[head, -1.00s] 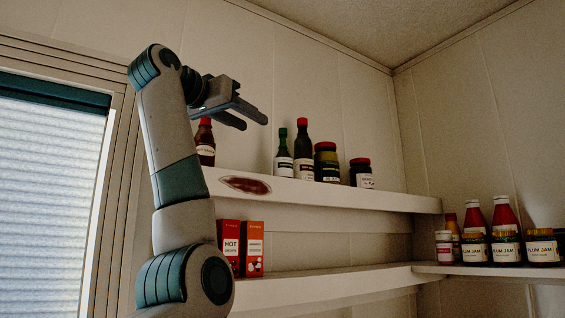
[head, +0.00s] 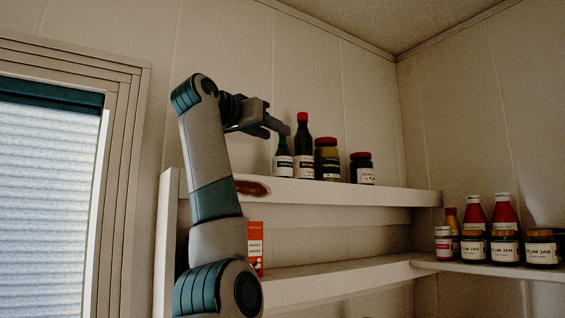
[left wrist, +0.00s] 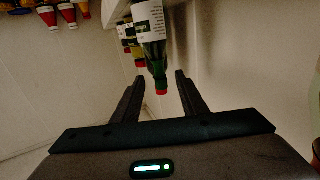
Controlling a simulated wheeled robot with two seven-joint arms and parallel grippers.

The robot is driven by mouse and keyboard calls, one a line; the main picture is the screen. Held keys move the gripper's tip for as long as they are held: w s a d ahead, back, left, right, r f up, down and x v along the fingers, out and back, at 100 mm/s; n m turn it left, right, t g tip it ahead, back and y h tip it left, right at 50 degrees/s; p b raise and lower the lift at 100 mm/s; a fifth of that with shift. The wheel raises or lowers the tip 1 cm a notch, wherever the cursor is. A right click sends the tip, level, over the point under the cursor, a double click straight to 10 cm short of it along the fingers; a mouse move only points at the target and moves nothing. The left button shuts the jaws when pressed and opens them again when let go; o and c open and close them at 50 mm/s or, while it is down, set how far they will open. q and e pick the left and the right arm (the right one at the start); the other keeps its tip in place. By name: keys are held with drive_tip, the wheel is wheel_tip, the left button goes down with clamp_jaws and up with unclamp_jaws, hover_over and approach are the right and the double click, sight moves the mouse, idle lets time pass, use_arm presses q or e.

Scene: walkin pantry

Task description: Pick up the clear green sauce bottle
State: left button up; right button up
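The clear green sauce bottle (head: 283,162) stands upright on the upper shelf, with a dark neck and white label. My left gripper (head: 278,131) is at its neck height, and the fingers hide its top in the head view. In the left wrist view the green bottle (left wrist: 155,50) appears upside down, its neck end between the fingertips of my open left gripper (left wrist: 160,76). I see a gap on each side, and no grip. A red cap shows at the end of the neck there; I cannot tell whether it belongs to a bottle behind. My right gripper is not in view.
A dark red-capped bottle (head: 303,155) stands close to the right of the green bottle. Two red-lidded jars (head: 327,160) (head: 361,169) follow along the shelf (head: 350,196). A red-brown patch (head: 253,188) marks its front edge. Plum jam jars (head: 505,248) stand on the right shelf.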

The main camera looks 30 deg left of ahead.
sight(282, 142)
use_arm(q)
drive_tip(key=w+p, duration=0.2)
drive_tip(key=p, duration=0.1)
drive_tip(key=shift+w+d+r, duration=0.2)
drive_tip(key=shift+w, duration=0.15)
drive_tip(key=shift+w+f+p, duration=0.1)
drive_tip(key=shift+w+p, duration=0.65)
drive_tip(key=shift+w, duration=0.05)
drive_tip(key=shift+w+d+f, duration=0.1)
drive_tip(key=shift+w+f, duration=0.05)
drive_tip(key=shift+w, duration=0.35)
clamp_jaws()
